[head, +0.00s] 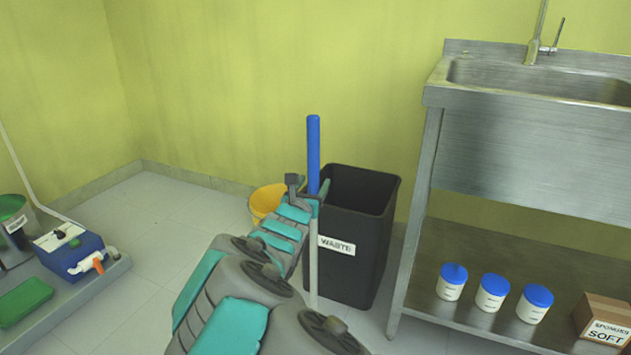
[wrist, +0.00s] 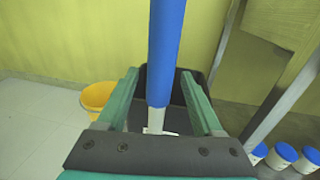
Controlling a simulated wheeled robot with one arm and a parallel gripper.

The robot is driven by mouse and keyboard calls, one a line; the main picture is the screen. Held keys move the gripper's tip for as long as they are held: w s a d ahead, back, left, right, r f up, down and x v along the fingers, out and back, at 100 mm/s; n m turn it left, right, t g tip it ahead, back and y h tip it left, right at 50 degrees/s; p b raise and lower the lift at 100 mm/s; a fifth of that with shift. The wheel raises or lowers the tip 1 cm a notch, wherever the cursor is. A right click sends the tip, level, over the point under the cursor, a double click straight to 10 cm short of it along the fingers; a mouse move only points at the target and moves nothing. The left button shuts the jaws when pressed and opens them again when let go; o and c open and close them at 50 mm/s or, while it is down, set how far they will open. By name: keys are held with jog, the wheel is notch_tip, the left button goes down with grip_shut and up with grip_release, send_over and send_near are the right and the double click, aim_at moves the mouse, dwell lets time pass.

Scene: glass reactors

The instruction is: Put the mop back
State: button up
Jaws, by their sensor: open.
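The mop (head: 313,145) stands about upright, with a blue upper handle and a pale lower shaft (head: 313,265) that runs down in front of the black waste bin. Its lower end is hidden behind my arm. My gripper (head: 309,186) is at the lower part of the blue grip. In the wrist view the blue handle (wrist: 166,45) passes between the two green fingers of my gripper (wrist: 159,75). The fingers are open, with a gap on both sides of the handle. A yellow bucket (head: 264,201) stands on the floor behind my arm, left of the bin.
The black waste bin (head: 365,235) stands close behind the mop. A steel sink table (head: 530,140) is at the right, with blue-lidded jars (head: 491,293) and a sponge box (head: 603,322) on its lower shelf. A blue container (head: 70,255) stands at the left. The floor between is clear.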

jog(key=s+a, duration=0.1)
jog(key=s, duration=0.8)
jog(key=shift+a, duration=0.25)
jog(key=shift+r, duration=0.1)
